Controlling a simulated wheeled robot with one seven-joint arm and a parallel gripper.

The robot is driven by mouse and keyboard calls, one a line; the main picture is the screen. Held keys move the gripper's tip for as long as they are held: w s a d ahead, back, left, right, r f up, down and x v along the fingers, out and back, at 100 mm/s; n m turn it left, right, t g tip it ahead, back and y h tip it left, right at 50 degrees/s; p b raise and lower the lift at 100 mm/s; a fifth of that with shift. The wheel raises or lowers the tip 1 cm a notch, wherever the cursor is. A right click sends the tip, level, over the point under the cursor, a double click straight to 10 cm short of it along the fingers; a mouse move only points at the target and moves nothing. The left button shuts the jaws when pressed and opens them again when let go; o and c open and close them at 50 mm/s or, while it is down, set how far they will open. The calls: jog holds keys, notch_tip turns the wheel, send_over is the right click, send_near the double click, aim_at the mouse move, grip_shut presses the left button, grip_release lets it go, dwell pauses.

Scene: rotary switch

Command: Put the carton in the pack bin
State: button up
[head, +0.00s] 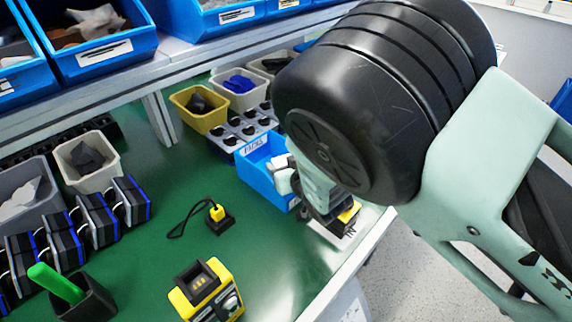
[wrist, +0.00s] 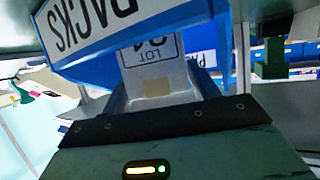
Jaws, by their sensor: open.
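The pack bin is a blue open bin labelled PACKS (head: 262,165) at the right side of the green bench, and its blue wall and label fill the upper left of the wrist view (wrist: 110,40). The carton is a pale box with a LOT label (wrist: 150,52), between my fingers against the bin's blue walls. A white piece of it seems to show beside the bin in the head view (head: 281,173). My gripper (wrist: 160,88) is open around the carton. I cannot tell whether the carton rests on the bin floor. My arm hides part of the bin's right side.
A grey rack of dark knobs (head: 243,128) stands just behind the bin, with yellow (head: 200,108) and white (head: 240,90) bins beyond. A yellow device (head: 206,291) and a small cabled yellow part (head: 217,214) lie nearer. Green bench between them is clear.

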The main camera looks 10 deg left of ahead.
jog(key=shift+r, duration=0.15)
jog(key=s+d+r+g+h, duration=0.3)
jog(key=s+d+r+g, duration=0.2)
jog(key=s+d, duration=0.8)
jog(key=s+d+r+g+h+b, duration=0.1)
jog(key=s+d+r+g+h, duration=0.3)
jog(key=s+d+r, duration=0.6)
jog(key=s+d+g, duration=0.1)
jog(key=s+d, duration=0.3)
jog(key=s, duration=0.2)
jog(key=shift+s+r+g, duration=0.25)
jog(key=shift+r+g, duration=0.15)
